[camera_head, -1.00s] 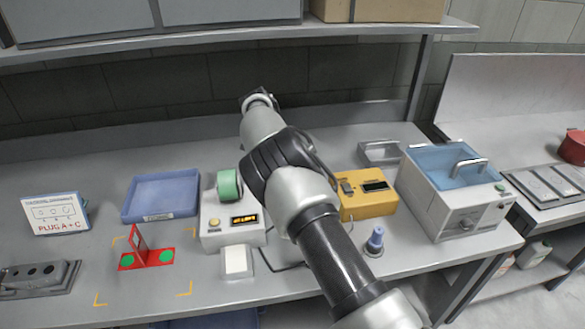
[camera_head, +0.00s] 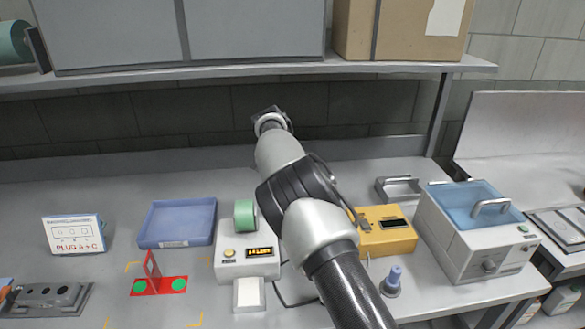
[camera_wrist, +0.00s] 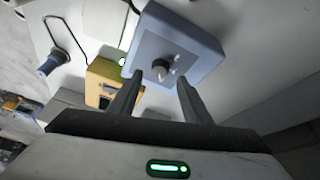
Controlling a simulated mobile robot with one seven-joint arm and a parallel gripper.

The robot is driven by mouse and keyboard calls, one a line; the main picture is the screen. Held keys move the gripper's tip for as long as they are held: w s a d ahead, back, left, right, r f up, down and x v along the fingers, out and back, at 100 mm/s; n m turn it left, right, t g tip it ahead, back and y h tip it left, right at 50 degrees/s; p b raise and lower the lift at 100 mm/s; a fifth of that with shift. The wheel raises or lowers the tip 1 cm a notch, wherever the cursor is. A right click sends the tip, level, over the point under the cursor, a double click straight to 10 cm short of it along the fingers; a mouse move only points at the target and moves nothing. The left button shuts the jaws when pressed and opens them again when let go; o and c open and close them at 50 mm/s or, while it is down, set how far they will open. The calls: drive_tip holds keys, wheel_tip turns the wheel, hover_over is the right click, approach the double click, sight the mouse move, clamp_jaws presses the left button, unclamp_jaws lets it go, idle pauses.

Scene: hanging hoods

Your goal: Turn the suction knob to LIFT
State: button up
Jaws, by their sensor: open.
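In the wrist view, a dark round knob (camera_wrist: 160,70) sits on the face of a blue-grey box (camera_wrist: 183,50), with small pale marks beside it. I cannot read the marks or tell which one the knob points to. My gripper (camera_wrist: 159,79) is open, its two dark fingers pointing toward the box face with the knob between them in the picture. I cannot tell whether the fingers touch the knob. In the head view the blue-grey box does not show; my arm crosses the middle and hides part of the bench.
A yellow box (camera_head: 388,235) with a dark display stands beside the blue-grey box. A white device with a green roll (camera_head: 245,214), a blue tray (camera_head: 176,221), a blue-topped machine (camera_head: 478,229) and a small blue-capped post (camera_head: 392,281) are on the bench. A shelf (camera_head: 250,75) runs above.

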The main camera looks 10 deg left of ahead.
drive_tip(key=p+v, duration=0.2)
drive_tip(key=v, duration=1)
drive_tip(key=shift+r, duration=0.25)
drive_tip(key=shift+s+a, duration=0.1)
drive_tip(key=shift+s, duration=0.05)
